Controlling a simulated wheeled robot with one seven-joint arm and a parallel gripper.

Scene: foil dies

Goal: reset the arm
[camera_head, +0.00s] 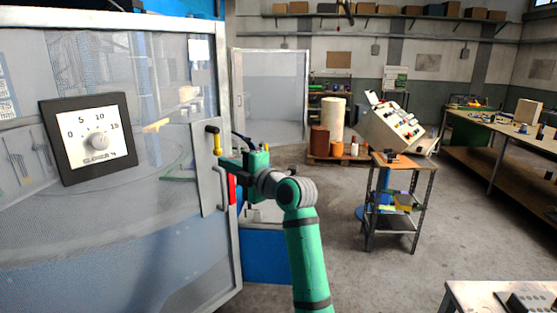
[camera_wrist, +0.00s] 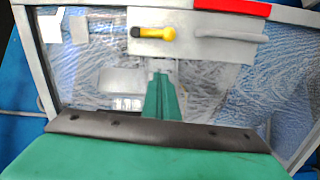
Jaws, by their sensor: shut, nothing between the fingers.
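My green arm reaches up in the head view, and my gripper (camera_head: 228,164) is beside the handle plate (camera_head: 207,170) of a large glazed door on the left. In the wrist view my gripper (camera_wrist: 162,68) points at the door and is shut with nothing in it. A yellow lever with a black end (camera_head: 214,138) is on the plate. It also shows in the wrist view (camera_wrist: 157,33), apart from the fingers. Whether the fingers touch the plate cannot be told.
A dial panel (camera_head: 88,136) is on the door. A small shelf cart (camera_head: 404,166) stands right of my arm, with a slanted control console (camera_head: 390,122) behind it. A workbench (camera_head: 502,140) runs along the right. Grey floor between is clear.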

